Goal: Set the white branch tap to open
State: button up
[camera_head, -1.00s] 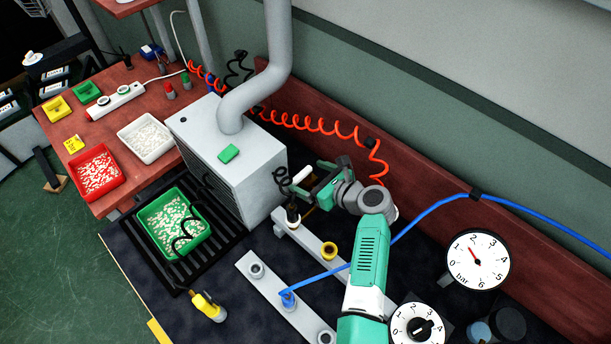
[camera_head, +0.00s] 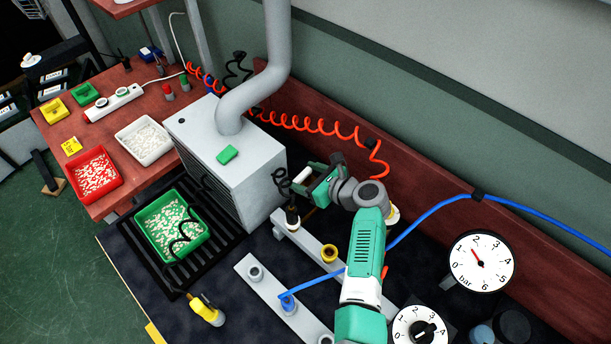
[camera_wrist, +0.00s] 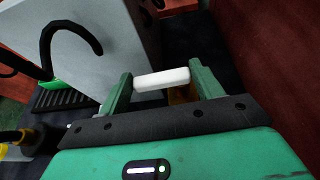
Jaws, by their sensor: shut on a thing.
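The white branch tap shows as a short white handle (camera_head: 302,175) beside the grey box, near the back wall. In the wrist view the white handle (camera_wrist: 162,79) lies crosswise between the two green fingers of my gripper (camera_wrist: 161,82). The fingers are shut on its two ends. In the head view my gripper (camera_head: 309,179) reaches the handle from the right. The tap's body below the handle is mostly hidden, so its setting cannot be read clearly.
The grey box (camera_head: 215,135) with its pipe stands close left of my gripper. A grey manifold bar with a yellow ring (camera_head: 329,253) lies in front. A blue hose (camera_head: 430,208) runs behind and under my arm. A gauge (camera_head: 482,262) stands at right.

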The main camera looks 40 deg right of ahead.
jog(key=n+y+b, duration=0.3)
jog(key=shift+s+d+f+g+y, duration=0.25)
jog(key=shift+s+d+g+y, duration=0.05)
jog(key=shift+d+g, duration=0.1)
jog(key=n+y+b, duration=0.1)
jog(key=b, duration=0.1)
jog(key=shift+s+d+n+g+y+b, duration=0.1)
jog(key=shift+n+g+y+b, duration=0.2)
jog(key=shift+g+b, duration=0.1)
jog(key=shift+r+n+y+b, duration=0.15)
jog(key=shift+n+y+b, duration=0.15)
jog(key=shift+b, duration=0.15)
jog(key=shift+g, duration=0.3)
jog(key=o, duration=1)
jog(key=shift+r, duration=0.15)
